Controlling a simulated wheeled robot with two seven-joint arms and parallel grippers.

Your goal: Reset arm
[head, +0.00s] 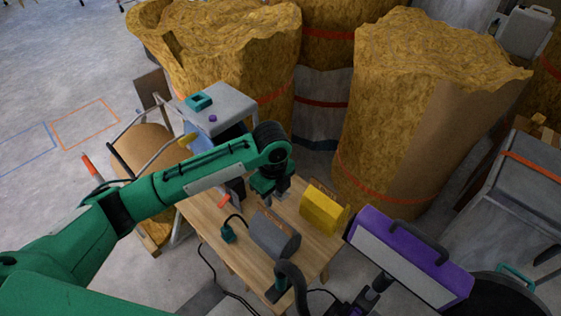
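My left arm comes in green from the left and reaches over a small wooden table (205,219). My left gripper (274,193) hangs at its end, pointing down above the table's back part. Its fingers are small and partly hidden by the wrist, so I cannot tell whether they are open or shut. No object shows clearly in it. My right gripper is not in view.
A yellow block-like item (322,212) and a grey one (273,236) stand on the table close to the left gripper. A purple case (410,258) with a black handle is at the lower right. Large yellow insulation rolls (425,90) block the back. Open floor (60,70) lies at left.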

